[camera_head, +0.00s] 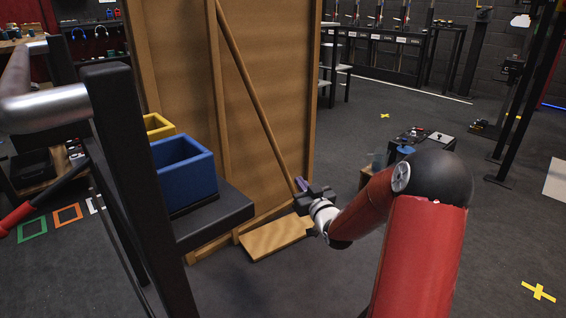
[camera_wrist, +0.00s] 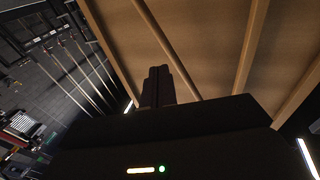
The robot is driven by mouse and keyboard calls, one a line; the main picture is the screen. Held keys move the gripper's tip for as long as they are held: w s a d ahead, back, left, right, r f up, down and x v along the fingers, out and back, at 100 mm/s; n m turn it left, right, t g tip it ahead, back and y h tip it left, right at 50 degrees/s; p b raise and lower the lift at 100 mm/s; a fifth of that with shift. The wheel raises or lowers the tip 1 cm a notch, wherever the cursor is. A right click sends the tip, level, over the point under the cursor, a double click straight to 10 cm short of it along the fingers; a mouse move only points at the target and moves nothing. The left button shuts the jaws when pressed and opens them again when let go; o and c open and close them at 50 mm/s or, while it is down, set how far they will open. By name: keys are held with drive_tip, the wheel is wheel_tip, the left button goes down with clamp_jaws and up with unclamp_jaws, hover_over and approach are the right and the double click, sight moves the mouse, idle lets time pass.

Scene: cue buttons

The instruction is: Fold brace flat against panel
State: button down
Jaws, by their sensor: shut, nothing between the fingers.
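The tall wooden panel (camera_head: 178,60) stands upright, with framing strips along it. The brace (camera_head: 255,95) is a thin wooden pole slanting across the panel from upper left to lower right. In the wrist view the brace (camera_wrist: 158,35) runs down behind my fingers to their right. My gripper (camera_head: 300,184) is at the brace's lower part, near the panel's lower right. Its fingers, also seen in the wrist view (camera_wrist: 158,72), are together and empty. I cannot tell whether they touch the brace. My gripper hides the brace's lower end.
A wooden foot board (camera_head: 275,237) lies on the floor below my gripper. A dark shelf (camera_head: 215,217) holds a blue bin (camera_head: 186,178) and a yellow bin (camera_head: 157,124) left of the panel. A low bench (camera_head: 420,137) stands to the right.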

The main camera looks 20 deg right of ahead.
sight(279, 155)
drive_tip(key=w, duration=0.9)
drive_tip(key=w+a+r, duration=0.1)
drive_tip(key=w, duration=0.3)
drive_tip(key=shift+w, duration=0.3)
drive_tip(key=shift+f+b, duration=0.1)
drive_tip(key=shift+b, duration=0.2)
drive_tip(key=w+y+b, duration=0.1)
drive_tip(key=w, duration=0.2)
drive_tip(key=shift+n, duration=0.3)
drive_tip(key=shift+w+r+y, duration=0.15)
drive_tip(key=shift+r+y, duration=0.05)
drive_tip(key=shift+y, duration=0.1)
drive_tip(key=shift+a+r, duration=0.1)
drive_tip(key=shift+r, duration=0.05)
